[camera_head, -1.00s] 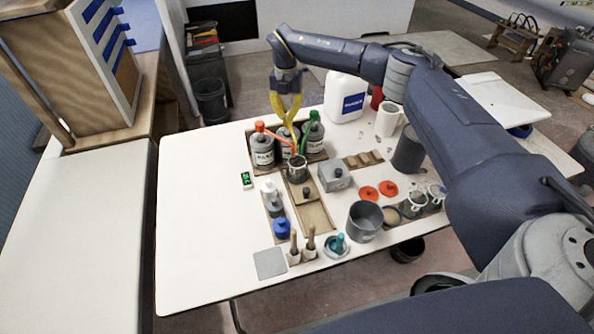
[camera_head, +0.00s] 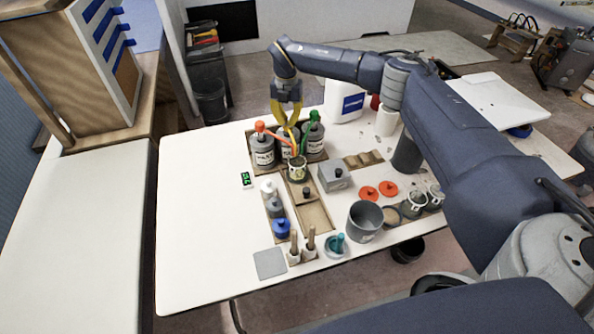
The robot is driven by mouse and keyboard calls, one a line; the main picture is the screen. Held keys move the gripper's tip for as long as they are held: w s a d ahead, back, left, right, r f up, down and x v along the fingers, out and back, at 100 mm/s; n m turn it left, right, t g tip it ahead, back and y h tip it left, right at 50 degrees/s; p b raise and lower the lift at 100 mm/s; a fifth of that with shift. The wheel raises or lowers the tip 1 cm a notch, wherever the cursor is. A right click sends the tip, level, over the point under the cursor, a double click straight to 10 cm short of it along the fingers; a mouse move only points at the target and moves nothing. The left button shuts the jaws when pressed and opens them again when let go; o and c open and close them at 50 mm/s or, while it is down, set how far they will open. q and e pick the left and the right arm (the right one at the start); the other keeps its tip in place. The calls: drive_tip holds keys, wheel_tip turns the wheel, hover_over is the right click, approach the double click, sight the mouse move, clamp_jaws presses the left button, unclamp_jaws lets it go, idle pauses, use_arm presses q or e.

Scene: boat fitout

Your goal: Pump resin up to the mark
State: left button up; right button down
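Three grey labelled bottles stand in a wooden tray at the back of the table: one with an orange pump (camera_head: 260,127), a middle bottle (camera_head: 288,150) under my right gripper, and one with a green pump (camera_head: 314,117). The pump spouts lean toward a small cup (camera_head: 297,173) in front. The cup has a pale yellow-green patch; its fill level and mark are too small to read. My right gripper (camera_head: 288,122), with yellow fingers, points down over the middle bottle's top and hides its pump head. Whether the fingers grip it is unclear. My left gripper is out of view.
A small green-lit display (camera_head: 247,179) lies left of the tray. The table's left side is clear.

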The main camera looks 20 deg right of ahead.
drive_tip(key=shift+f, duration=0.1)
idle(0.3)
drive_tip(key=shift+r, duration=2.95)
drive_tip(key=shift+f, duration=0.1)
drive_tip(key=shift+f, duration=2.9)
drive_tip(key=shift+r, duration=3)
drive_tip(key=shift+f, duration=0.4)
